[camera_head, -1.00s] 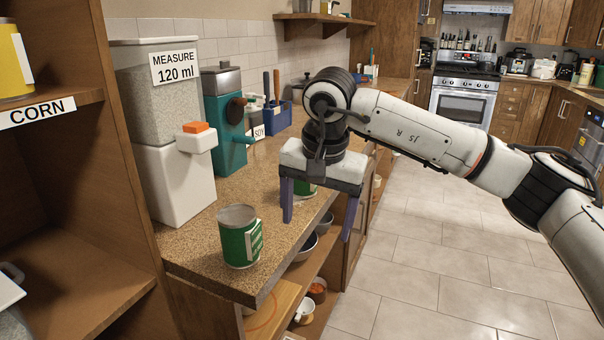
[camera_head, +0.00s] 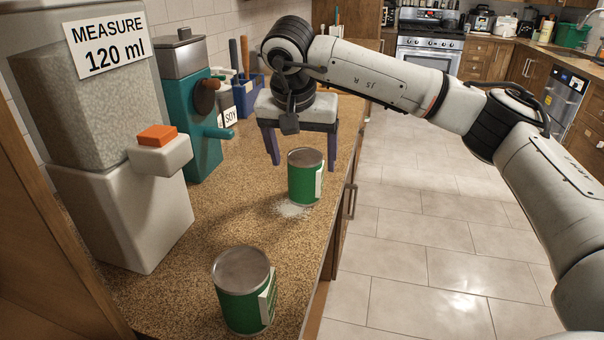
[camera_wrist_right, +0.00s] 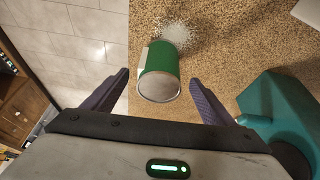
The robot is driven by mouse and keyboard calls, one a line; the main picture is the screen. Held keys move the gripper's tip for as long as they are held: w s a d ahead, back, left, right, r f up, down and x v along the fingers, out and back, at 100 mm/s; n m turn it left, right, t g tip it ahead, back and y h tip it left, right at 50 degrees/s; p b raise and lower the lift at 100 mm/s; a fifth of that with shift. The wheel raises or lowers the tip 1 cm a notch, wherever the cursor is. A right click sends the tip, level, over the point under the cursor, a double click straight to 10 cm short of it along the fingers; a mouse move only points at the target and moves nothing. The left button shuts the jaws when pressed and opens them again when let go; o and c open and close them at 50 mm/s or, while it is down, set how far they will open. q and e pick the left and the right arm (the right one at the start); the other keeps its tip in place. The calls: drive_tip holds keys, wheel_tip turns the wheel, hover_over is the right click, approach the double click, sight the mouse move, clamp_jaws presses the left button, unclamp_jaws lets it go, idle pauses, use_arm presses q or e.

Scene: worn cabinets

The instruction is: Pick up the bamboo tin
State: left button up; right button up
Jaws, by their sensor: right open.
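Two green tins with grey lids and pale labels stand upright on the speckled counter (camera_head: 235,200): a near one (camera_head: 243,300) and a far one (camera_head: 306,180). Neither label can be read, so I cannot tell which is the bamboo tin. My right gripper (camera_head: 303,160) is open and pointing down, just beyond the far tin in the head view. In the right wrist view the far tin (camera_wrist_right: 158,72) shows between the spread fingers (camera_wrist_right: 159,78), with nothing gripped. My left gripper is not in view.
White powder (camera_head: 292,210) is spilled beside the far tin. A dispenser marked MEASURE 120 ml (camera_head: 115,170) and a teal machine (camera_head: 195,125) stand at the left. A blue caddy (camera_head: 246,97) is behind. The floor on the right is clear.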

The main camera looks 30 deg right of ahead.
drive_tip(key=x, duration=0.6)
drive_tip(key=shift+p, duration=0.3)
drive_tip(key=c, duration=1.4)
drive_tip(key=shift+w, duration=0.1)
drive_tip(key=shift+c, duration=0.6)
drive_tip(key=shift+r, duration=0.15)
drive_tip(key=shift+r, duration=0.25)
wheel_tip(320, 180, up, 9)
drive_tip(key=shift+r, duration=0.1)
